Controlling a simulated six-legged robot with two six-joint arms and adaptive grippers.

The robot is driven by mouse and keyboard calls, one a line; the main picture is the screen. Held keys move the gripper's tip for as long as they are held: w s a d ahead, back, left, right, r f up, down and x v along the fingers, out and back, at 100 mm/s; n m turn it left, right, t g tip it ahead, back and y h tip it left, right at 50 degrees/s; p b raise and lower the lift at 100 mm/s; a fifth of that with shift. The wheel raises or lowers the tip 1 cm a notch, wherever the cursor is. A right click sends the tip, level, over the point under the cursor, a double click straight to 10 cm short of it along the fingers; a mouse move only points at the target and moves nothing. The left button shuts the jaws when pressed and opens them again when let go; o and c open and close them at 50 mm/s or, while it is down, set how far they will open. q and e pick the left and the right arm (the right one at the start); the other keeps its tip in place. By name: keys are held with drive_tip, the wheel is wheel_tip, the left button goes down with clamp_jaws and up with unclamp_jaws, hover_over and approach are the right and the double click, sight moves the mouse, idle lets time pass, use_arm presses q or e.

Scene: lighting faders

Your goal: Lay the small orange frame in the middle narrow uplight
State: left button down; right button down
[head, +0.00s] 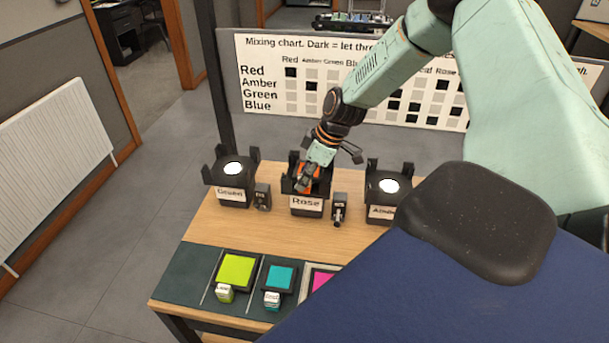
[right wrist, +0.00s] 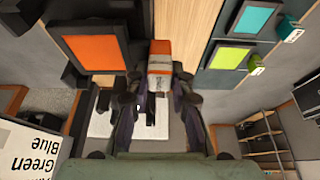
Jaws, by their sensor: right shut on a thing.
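My right gripper (head: 314,168) is at the middle uplight (head: 306,207), labelled "Rose". It is shut on the label block (right wrist: 160,58) of the orange frame. The orange frame (right wrist: 97,38) is a dark-edged square with an orange sheet. In the head view a strip of its orange (head: 303,172) shows between the uplight's dark posts, partly behind my gripper. The frame is at the uplight's top; I cannot tell whether it rests there or is held just above. My left gripper is in neither view.
The "Green" uplight (head: 235,193) stands left and the "Amber" uplight (head: 381,208) right, both lit white. Small black units (head: 339,208) stand between them. Lime (head: 237,270), teal (head: 279,278) and pink (head: 322,281) frames lie at the front. A mixing chart (head: 270,75) stands behind.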

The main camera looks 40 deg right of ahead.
drive_tip(key=shift+f, duration=0.25)
drive_tip(key=shift+d+f+b, duration=0.1)
drive_tip(key=shift+f+b, duration=0.1)
drive_tip(key=shift+b, duration=0.15)
drive_tip(key=shift+f, duration=0.1)
drive_tip(key=shift+f+b, duration=0.3)
drive_tip(key=shift+b, duration=0.15)
drive_tip(key=c, duration=1.1)
unclamp_jaws()
